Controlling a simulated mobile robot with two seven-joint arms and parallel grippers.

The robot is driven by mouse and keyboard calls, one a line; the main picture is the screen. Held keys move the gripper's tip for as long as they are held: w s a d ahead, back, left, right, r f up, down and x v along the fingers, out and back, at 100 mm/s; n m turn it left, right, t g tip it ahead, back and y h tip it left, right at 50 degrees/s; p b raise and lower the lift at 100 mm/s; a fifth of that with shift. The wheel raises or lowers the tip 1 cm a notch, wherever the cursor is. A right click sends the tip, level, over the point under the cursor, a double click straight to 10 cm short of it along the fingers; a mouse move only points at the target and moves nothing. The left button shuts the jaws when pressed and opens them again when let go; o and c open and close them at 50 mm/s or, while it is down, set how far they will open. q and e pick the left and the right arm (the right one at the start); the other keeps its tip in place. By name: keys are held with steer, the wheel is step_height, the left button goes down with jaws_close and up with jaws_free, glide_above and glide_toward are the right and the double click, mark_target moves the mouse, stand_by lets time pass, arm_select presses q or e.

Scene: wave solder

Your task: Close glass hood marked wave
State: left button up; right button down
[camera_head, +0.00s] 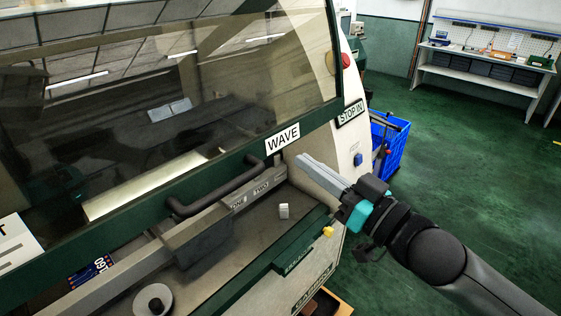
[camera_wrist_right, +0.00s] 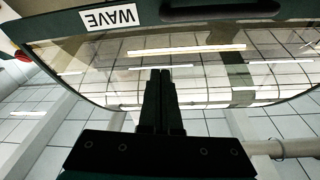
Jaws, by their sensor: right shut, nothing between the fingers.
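The glass hood (camera_head: 190,85) marked WAVE fills the upper left of the head view, with dark reflective glass in a green frame. Its white WAVE label (camera_head: 282,137) sits on the lower frame, above a dark bar handle (camera_head: 222,190). The hood appears raised, with the machine deck exposed below its edge. My right gripper (camera_head: 300,160) is shut and empty, its fingertips near the label's right end; contact cannot be told. In the right wrist view its fingers (camera_wrist_right: 160,73) overlap the glass (camera_wrist_right: 215,72), with the label (camera_wrist_right: 110,18) upside down. My left gripper is out of view.
A grey rail (camera_head: 125,268) and a small white block (camera_head: 284,211) are on the exposed deck. A red button (camera_head: 345,60) and the STOP IN sign (camera_head: 351,113) are on the machine's end. A blue crate (camera_head: 388,145) stands beyond; green floor is clear at right.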

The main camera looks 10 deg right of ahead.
steer(key=p+x, duration=0.3)
steer(key=x, duration=0.6)
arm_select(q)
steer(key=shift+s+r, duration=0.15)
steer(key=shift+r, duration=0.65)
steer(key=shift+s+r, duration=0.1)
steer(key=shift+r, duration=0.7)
arm_select(e)
steer(key=shift+s+a+f, duration=0.15)
steer(key=shift+f, duration=0.85)
steer(key=shift+s+a+f, duration=0.15)
steer(key=shift+f, duration=0.8)
